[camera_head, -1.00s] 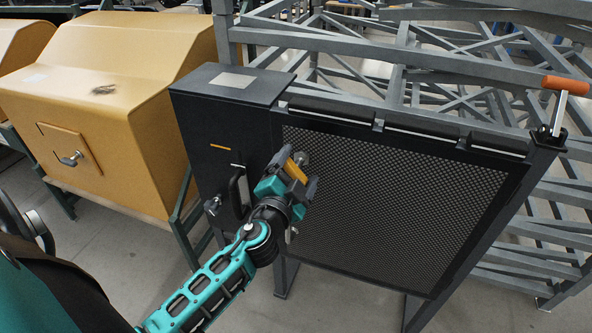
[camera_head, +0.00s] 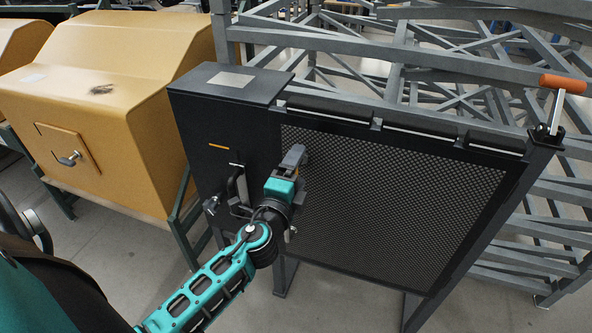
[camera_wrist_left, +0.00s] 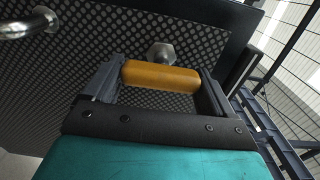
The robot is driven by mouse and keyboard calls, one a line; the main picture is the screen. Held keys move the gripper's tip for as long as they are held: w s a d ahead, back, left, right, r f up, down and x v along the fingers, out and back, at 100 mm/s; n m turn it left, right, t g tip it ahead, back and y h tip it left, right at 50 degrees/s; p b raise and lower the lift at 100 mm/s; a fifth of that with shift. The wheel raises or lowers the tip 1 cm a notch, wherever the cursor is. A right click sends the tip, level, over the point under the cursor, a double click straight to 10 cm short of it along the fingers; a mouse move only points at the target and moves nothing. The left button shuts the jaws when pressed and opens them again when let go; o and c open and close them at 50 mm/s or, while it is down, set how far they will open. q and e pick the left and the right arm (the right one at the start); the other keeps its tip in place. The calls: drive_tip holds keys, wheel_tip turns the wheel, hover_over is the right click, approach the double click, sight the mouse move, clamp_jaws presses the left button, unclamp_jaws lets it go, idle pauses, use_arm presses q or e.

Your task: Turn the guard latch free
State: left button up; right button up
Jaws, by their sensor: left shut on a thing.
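The guard latch shows in the left wrist view as a yellow-orange grip bar (camera_wrist_left: 160,77), with a round metal bolt head (camera_wrist_left: 161,53) just behind it. My left gripper (camera_wrist_left: 158,84) is shut on this bar, one dark finger at each end. In the head view my left gripper (camera_head: 293,160) is at the left edge of the black mesh guard (camera_head: 400,210), beside the dark cabinet (camera_head: 215,125). It hides the latch there. The mesh fills the background of the wrist view. My right gripper is not in view.
A black handle (camera_head: 240,190) and a small metal knob (camera_head: 212,205) are on the cabinet front, close left of my gripper. An orange-gripped lever (camera_head: 562,85) stands at the guard's far right corner. A yellow machine (camera_head: 120,100) stands left, grey racks (camera_head: 440,70) behind.

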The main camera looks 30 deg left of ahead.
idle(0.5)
use_arm(q)
drive_tip(key=o, duration=0.8)
drive_tip(key=shift+o, duration=0.2)
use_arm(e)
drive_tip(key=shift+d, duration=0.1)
use_arm(q)
drive_tip(key=shift+s+d+f, duration=0.1)
drive_tip(key=shift+s, duration=0.4)
drive_tip(key=b+v, duration=0.3)
drive_tip(key=v, duration=0.9)
drive_tip(key=shift+b, duration=0.35)
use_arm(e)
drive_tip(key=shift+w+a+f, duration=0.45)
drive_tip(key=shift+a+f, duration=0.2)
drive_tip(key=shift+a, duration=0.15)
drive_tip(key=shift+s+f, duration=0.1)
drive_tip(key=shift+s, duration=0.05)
